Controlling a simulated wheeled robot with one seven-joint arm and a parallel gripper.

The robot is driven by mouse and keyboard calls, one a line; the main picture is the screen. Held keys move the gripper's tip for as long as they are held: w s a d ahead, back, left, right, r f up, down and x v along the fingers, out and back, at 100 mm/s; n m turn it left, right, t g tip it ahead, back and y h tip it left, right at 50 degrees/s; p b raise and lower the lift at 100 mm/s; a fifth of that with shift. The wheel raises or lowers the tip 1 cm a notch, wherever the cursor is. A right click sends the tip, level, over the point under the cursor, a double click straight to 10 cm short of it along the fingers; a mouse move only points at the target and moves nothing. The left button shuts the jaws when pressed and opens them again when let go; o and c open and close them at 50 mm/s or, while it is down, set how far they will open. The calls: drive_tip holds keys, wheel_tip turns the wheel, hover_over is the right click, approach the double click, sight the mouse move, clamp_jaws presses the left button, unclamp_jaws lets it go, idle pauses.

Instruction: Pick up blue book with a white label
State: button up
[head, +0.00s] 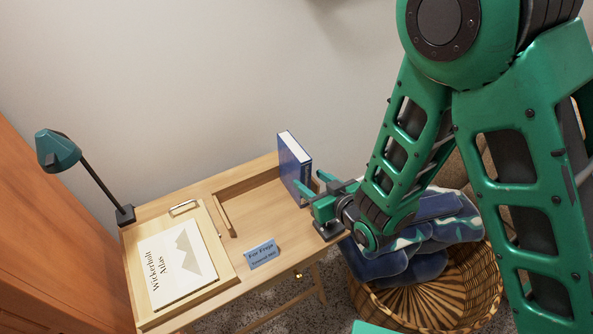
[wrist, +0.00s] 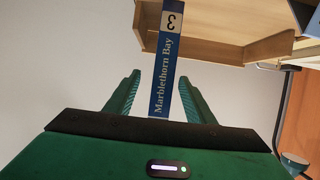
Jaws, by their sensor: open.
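My gripper (head: 312,185) is open beside the book's spine edge in the head view. In the wrist view, my gripper's two fingers (wrist: 160,80) lie on either side of the spine with gaps showing. Whether the fingertips reach past the spine is hard to tell. The book's lower part is partly hidden behind my gripper in the head view.
A framed or boarded "Atlas" sheet (head: 182,264) lies on the desk's left part. A small blue card (head: 262,254) is at the front edge. A teal lamp (head: 58,150) stands at left.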

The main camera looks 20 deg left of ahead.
sight(294, 170)
drive_tip(key=x, duration=0.8)
drive_tip(key=shift+s+a+f, duration=0.1)
drive_tip(key=shift+s+f, duration=0.1)
drive_tip(key=shift+f, duration=0.2)
clamp_jaws()
idle(1.1)
